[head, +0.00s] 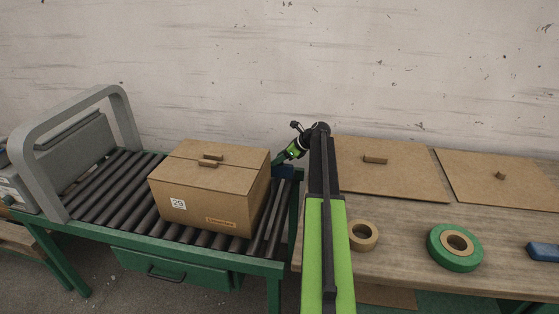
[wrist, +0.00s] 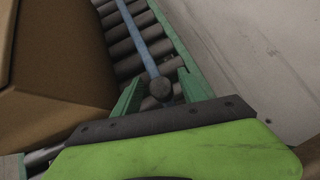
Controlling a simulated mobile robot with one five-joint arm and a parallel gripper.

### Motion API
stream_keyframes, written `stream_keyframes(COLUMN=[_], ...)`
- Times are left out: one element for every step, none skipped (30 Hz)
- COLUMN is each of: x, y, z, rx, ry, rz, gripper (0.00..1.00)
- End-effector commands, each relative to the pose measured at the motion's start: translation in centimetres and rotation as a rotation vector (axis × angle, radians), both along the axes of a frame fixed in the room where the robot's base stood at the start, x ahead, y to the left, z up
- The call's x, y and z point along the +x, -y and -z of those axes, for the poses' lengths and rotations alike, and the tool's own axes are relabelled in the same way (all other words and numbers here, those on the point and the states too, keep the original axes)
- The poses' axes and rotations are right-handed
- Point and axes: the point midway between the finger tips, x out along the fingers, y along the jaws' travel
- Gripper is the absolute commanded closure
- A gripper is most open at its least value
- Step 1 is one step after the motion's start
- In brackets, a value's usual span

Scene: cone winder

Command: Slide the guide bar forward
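The guide bar shows in the wrist view as a long blue bar (wrist: 143,40) running up the picture over the rollers. A round dark knob (wrist: 161,88) sits at its near end. My gripper (wrist: 162,84) has its two green fingers apart, one on each side of the knob, with visible gaps. In the head view my gripper (head: 281,159) is low at the far right end of the conveyor, just behind the box. A dark blue part (head: 284,171) shows beside it; my arm hides some of this area.
A closed cardboard box (head: 205,190) stands on the roller conveyor (head: 105,185), close to my gripper's left. A grey arch (head: 130,115) spans the conveyor's left end. A wooden table (head: 395,245) at right holds cardboard sheets (head: 400,170) and tape rolls (head: 455,248). A wall stands behind.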

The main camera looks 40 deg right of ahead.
Motion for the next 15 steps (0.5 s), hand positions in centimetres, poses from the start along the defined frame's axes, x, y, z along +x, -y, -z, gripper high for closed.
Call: stream_keyframes(x=[-0.01, -0.02, -0.02, -0.02, -0.02, -0.03, -0.03, -0.03, -0.03, -0.03, -0.03, -0.03, -0.03, -0.03, -0.03], y=[0.01, 0.02, 0.01, 0.02, 0.02, 0.02, 0.02, 0.02, 0.02, 0.02, 0.02, 0.02, 0.03, 0.03, 0.03], z=[-0.01, -0.01, -0.01, -0.01, -0.01, -0.01, -0.01, -0.01, -0.01, -0.01, -0.01, -0.01, 0.00, 0.00, 0.00], rx=[0.000, 0.000, 0.000, 0.000, 0.000, 0.000, 0.000, 0.000, 0.000, 0.000, 0.000, 0.000, 0.000, 0.000, 0.000], ry=[0.000, 0.000, 0.000, 0.000, 0.000, 0.000, 0.000, 0.000, 0.000, 0.000, 0.000, 0.000, 0.000, 0.000, 0.000], rz=[0.000, 0.000, 0.000, 0.000, 0.000, 0.000, 0.000, 0.000, 0.000, 0.000, 0.000, 0.000, 0.000, 0.000, 0.000], gripper=[0.57, 0.61, 0.66, 0.70, 0.74, 0.79, 0.83, 0.87, 0.92, 0.96, 1.00, 1.00, 1.00, 1.00, 1.00])
